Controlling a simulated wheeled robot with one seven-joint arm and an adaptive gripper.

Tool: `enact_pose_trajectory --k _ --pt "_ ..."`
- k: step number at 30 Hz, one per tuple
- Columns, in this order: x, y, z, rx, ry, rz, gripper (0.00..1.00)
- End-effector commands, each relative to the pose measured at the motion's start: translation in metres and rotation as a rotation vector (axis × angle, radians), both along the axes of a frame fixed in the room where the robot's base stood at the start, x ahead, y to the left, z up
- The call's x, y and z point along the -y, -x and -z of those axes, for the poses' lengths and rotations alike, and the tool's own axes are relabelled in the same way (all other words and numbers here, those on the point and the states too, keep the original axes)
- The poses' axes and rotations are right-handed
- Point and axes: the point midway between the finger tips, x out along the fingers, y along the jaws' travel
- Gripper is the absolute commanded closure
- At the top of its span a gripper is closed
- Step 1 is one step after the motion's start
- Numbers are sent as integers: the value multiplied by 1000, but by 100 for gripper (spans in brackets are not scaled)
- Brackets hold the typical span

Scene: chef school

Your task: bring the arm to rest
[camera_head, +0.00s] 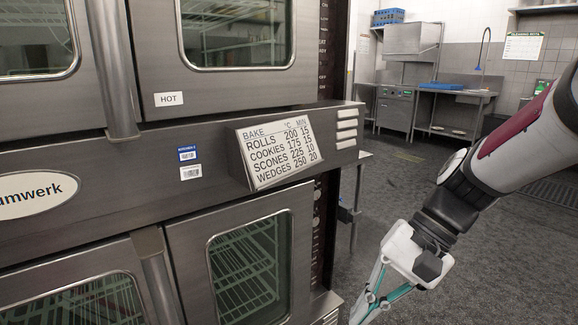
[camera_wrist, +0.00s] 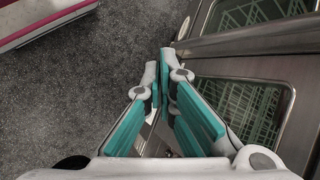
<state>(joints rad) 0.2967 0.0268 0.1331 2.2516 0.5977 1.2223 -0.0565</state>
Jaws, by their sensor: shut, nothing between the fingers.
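My arm comes in from the right of the head view and angles down to the left. My gripper (camera_wrist: 165,62) points down in the wrist view, its teal-padded fingers together at the tips with nothing between them. In the head view the gripper's white palm shows low and right of centre, and its fingertips are cut off by the bottom edge. The gripper is in front of and to the right of the steel double oven (camera_head: 180,215), apart from it as far as I can see.
A baking-times sign (camera_head: 275,147) juts from the oven's middle band. The oven's glazed doors (camera_wrist: 255,108) are closed at the right of the wrist view. Grey floor (camera_head: 410,185) lies open to the right. A steel sink bench (camera_head: 455,95) stands at the back.

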Motion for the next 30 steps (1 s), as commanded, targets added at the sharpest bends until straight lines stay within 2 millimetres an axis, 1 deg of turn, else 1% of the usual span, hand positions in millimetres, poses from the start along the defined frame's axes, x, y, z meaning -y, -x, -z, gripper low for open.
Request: enact_pose_trajectory --k 1,3,9,12,15,21,27,30 --pt "0 16 -8 28 41 -39 100" --pt "4 38 -16 57 98 -92 100" --pt "20 98 -32 143 259 -221 100" --pt "31 124 -36 188 336 -274 100" --pt "42 145 -37 223 398 -314 100" --pt "60 174 -37 282 492 -368 100" --pt "76 195 -34 331 564 -403 100" --pt "76 192 -51 339 566 -398 100"
